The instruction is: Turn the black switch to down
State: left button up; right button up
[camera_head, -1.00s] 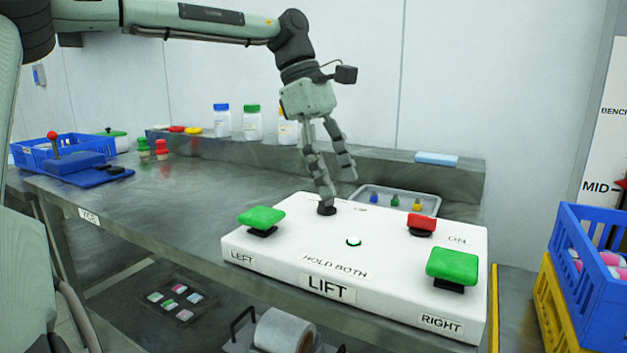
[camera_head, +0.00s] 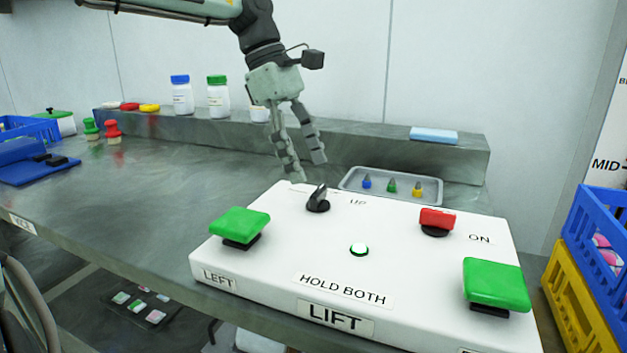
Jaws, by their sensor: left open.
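The black switch (camera_head: 318,199) is a small lever on a round black base, at the back left of the white LIFT panel (camera_head: 400,230). Its lever stands tilted up and slightly right in the picture, and an UP label is printed to its right. My left gripper (camera_head: 308,169) is open and empty above and behind the switch. Its fingers point down and a small gap shows between the nearer fingertip and the lever. My right gripper is not in view.
The panel also bears a green LEFT button (camera_head: 240,223), a green right-hand button (camera_head: 497,283), a red ON switch (camera_head: 437,218) and a small lit button (camera_head: 359,249). A metal tray (camera_head: 350,181) with small coloured items lies behind.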

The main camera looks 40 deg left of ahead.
aim_at(318, 190)
pick_arm(q)
jog(key=x, duration=0.3)
jog(key=shift+d+f, duration=0.1)
jog(key=shift+f, duration=0.2)
jog(key=shift+w+d+f, duration=0.1)
jog(key=shift+f, duration=0.2)
jog(key=shift+c, duration=0.6)
jog(key=c, duration=1)
jog(key=shift+c, duration=0.2)
